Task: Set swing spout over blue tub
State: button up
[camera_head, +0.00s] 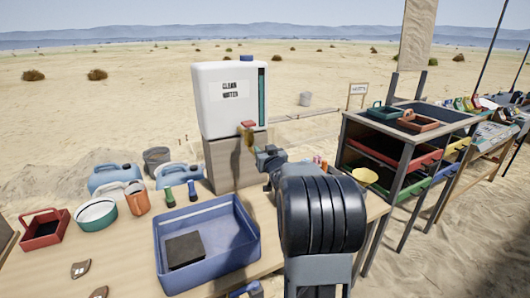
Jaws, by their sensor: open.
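The clean water tank (229,100) is a white box with a blue cap, standing on a wooden block. A small brass swing spout (249,138) with a red part on top is at its lower front right. The blue tub (220,272) is on the table to the lower left of the spout, with a flat dark slab (185,250) inside. My gripper (257,154) is open, just below and right of the spout. Its fingers are small and partly hidden, so I cannot tell whether they touch the spout.
Green-capped bottles (180,195), an orange jug (137,198), a round green-rimmed basin (96,214), a red tray (44,230) and blue jerrycans (115,177) stand left and behind the tub. Brown shards (81,268) lie at front left. A drawer rack (390,150) stands right.

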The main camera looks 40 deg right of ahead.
jog(key=shift+c, duration=0.2)
grip_shut()
jog(key=shift+w+f, duration=0.1)
